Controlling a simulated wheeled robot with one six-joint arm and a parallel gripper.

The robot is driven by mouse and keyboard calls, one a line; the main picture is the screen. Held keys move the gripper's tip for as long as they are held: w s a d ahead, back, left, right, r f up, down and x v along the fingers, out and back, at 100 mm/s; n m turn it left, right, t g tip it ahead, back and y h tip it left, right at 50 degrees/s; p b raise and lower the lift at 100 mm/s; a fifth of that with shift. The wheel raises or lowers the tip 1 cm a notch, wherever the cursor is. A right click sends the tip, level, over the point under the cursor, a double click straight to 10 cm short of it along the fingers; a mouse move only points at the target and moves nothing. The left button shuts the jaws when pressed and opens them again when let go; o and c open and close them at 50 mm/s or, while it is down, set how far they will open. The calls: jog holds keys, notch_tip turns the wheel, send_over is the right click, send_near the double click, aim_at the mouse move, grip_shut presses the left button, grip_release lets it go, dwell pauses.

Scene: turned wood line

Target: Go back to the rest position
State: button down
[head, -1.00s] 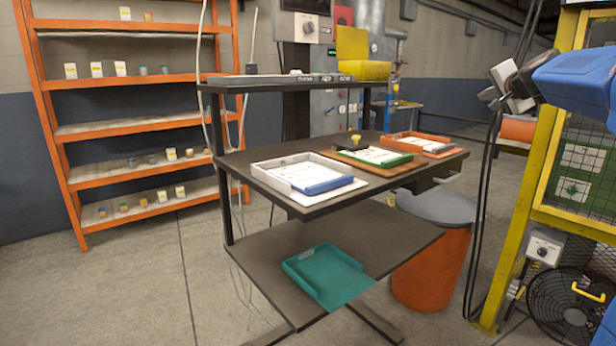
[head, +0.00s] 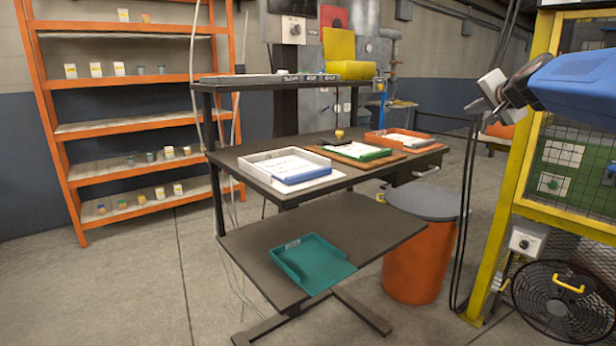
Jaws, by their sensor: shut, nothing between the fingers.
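My gripper (head: 482,98) is at the upper right of the head view, at the end of my blue arm (head: 590,82). It has pale grey fingers and a dark wrist, and it is shut and empty. It is up in the air to the right of the workbench (head: 240,158), in front of the yellow-framed mesh cage (head: 546,110) in the picture. It touches nothing that I can see.
A teal tray (head: 318,262) is on the lower shelf. An orange bin (head: 415,262), a fan (head: 555,305) and an orange rack (head: 60,130) stand around. Floor at lower left is clear.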

jog(key=s+a+f+n+g+y, duration=0.1)
jog(key=s+a+f+n+g, duration=0.15)
jog(key=s+a+f, duration=0.65)
jog(key=s+a+f+n+g+y, duration=0.1)
jog(key=s+a+f+n+g, duration=0.15)
jog(key=s+a+f, duration=0.65)
jog(key=s+f+n+g, duration=0.2)
jog(key=s+f+n, duration=0.1)
jog(key=s+f, duration=0.6)
jog(key=s+f+n+g+h, duration=0.1)
jog(key=s+f+n+g, duration=0.1)
jog(key=s+f, duration=0.8)
jog(key=s+n, duration=0.1)
jog(key=s, duration=0.7)
jog(key=shift+s+d+f+h, duration=0.15)
jog(key=shift+d+f+h, duration=0.05)
jog(key=shift+d+h, duration=0.15)
jog(key=c, duration=2.5)
grip_release()
